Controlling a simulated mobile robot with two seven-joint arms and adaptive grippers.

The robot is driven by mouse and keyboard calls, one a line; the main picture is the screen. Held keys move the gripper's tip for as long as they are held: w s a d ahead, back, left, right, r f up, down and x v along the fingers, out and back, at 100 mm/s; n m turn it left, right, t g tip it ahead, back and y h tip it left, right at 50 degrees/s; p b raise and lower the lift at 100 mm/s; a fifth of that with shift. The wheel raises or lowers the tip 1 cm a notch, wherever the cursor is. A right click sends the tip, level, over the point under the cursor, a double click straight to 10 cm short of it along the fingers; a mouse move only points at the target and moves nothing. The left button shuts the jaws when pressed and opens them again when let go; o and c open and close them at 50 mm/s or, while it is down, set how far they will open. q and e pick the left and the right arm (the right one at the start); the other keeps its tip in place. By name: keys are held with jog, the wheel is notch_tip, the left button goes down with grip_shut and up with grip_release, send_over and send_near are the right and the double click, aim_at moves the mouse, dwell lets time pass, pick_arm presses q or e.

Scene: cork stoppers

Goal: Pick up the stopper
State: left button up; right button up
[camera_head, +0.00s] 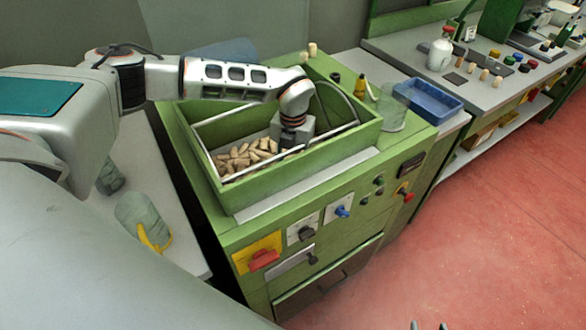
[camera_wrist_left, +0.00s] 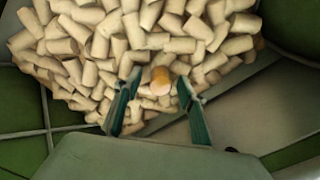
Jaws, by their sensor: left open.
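Many tan cork stoppers (camera_head: 238,157) lie in a heap in the left part of the green bin (camera_head: 262,180). My left arm reaches over the bin, and its gripper points down into it beside the heap; its fingers are hidden in the head view. In the left wrist view my left gripper (camera_wrist_left: 158,95) is open above the heap. One stopper (camera_wrist_left: 160,78), more orange than the rest, shows between its fingertips, and nothing is clearly held. Only the tips of my right gripper (camera_head: 429,326) show at the bottom edge, apart and empty.
A single cork (camera_head: 312,49) stands on the machine's back ledge. A clear beaker (camera_head: 392,110), a yellow bottle (camera_head: 360,86) and a blue tray (camera_head: 428,98) are to the right of the bin. Knobs line the machine's front.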

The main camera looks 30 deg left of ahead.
pick_arm(q)
jog(key=shift+f, duration=0.25)
jog(key=c, duration=0.8)
jog(key=shift+r, duration=0.15)
